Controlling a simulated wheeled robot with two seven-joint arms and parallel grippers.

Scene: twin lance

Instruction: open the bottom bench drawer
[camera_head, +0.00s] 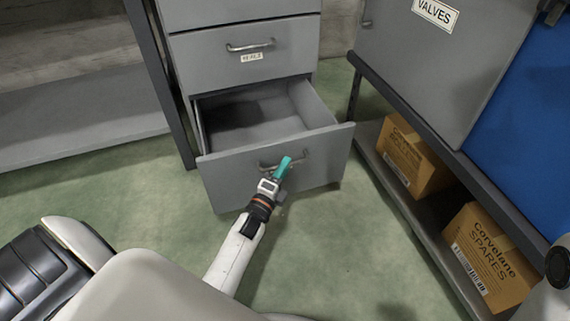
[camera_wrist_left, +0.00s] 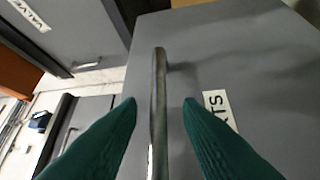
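The bottom bench drawer (camera_head: 275,175) is grey and stands partly pulled out, with its empty inside (camera_head: 255,118) showing. Its metal bar handle (camera_head: 268,166) is on the front, partly hidden by my left gripper (camera_head: 285,168). In the left wrist view the handle (camera_wrist_left: 159,110) runs between the two teal fingers of the left gripper (camera_wrist_left: 160,104). A gap shows on each side of the handle, so the fingers are open around it. The drawer front (camera_wrist_left: 235,70) carries a white label ending in "TS". My right gripper is not in view.
A closed grey drawer (camera_head: 245,55) with a handle and label is above. At right, a bench shelf holds cardboard boxes (camera_head: 412,155) (camera_head: 488,260) under a grey "VALVES" front (camera_head: 435,60). A grey shelf (camera_head: 80,115) is at left. The green floor before the drawer is clear.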

